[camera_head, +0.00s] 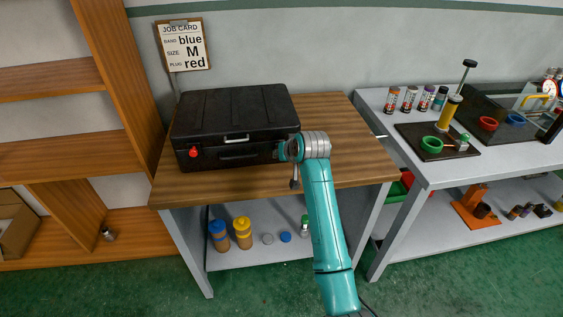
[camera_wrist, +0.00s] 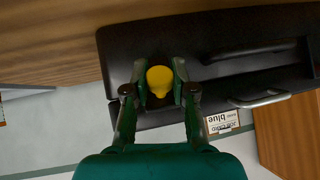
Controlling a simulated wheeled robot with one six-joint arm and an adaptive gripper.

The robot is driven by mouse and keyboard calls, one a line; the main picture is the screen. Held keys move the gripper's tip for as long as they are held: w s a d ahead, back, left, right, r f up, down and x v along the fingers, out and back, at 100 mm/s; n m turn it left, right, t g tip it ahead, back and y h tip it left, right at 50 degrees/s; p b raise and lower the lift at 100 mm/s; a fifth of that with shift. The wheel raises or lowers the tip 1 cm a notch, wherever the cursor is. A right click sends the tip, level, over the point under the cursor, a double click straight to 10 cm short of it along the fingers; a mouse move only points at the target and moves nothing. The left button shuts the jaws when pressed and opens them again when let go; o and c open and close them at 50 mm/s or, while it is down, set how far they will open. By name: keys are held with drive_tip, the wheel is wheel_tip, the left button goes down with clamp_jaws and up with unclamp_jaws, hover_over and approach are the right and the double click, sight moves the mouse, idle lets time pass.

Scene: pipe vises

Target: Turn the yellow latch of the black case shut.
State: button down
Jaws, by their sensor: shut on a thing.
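The black case (camera_head: 235,118) lies closed on the wooden-topped bench, with a silver handle (camera_head: 236,139) on its front and a red knob (camera_head: 193,153) at its front left. In the wrist view the case (camera_wrist: 225,40) fills the upper part, and the yellow latch (camera_wrist: 159,78) sits between my fingers. My gripper (camera_wrist: 160,90) is shut on the latch, with one finger on each side. In the head view my gripper (camera_head: 284,151) is at the case's front right corner and hides the latch.
The bench top (camera_head: 340,150) is bare to the right of the case. A job card (camera_head: 184,47) hangs on the wall behind. Yellow and blue-capped bottles (camera_head: 243,233) stand on the shelf below. A grey table (camera_head: 427,174) with a pipe fixture stands right.

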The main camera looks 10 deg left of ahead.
drive_tip(key=g, duration=0.1)
drive_tip(key=w+r+g+h, duration=0.1)
drive_tip(key=g, duration=0.1)
drive_tip(key=shift+w+a+r, duration=0.15)
drive_tip(key=shift+a+r, duration=0.05)
drive_tip(key=shift+r, duration=0.1)
drive_tip(key=shift+w+a+r+m+g+h, duration=0.15)
drive_tip(key=shift+w+g+h, duration=0.1)
drive_tip(key=shift+g, duration=0.45)
drive_tip(key=shift+w+r+m+g+h, duration=0.15)
drive_tip(key=shift+w+g+h, duration=0.1)
drive_tip(key=shift+g, duration=0.45)
drive_tip(key=c, duration=0.9)
unclamp_jaws()
drive_tip(key=shift+w, duration=0.1)
drive_tip(key=v, duration=1.2)
drive_tip(key=shift+w+a, duration=0.1)
drive_tip(key=shift+w, duration=0.05)
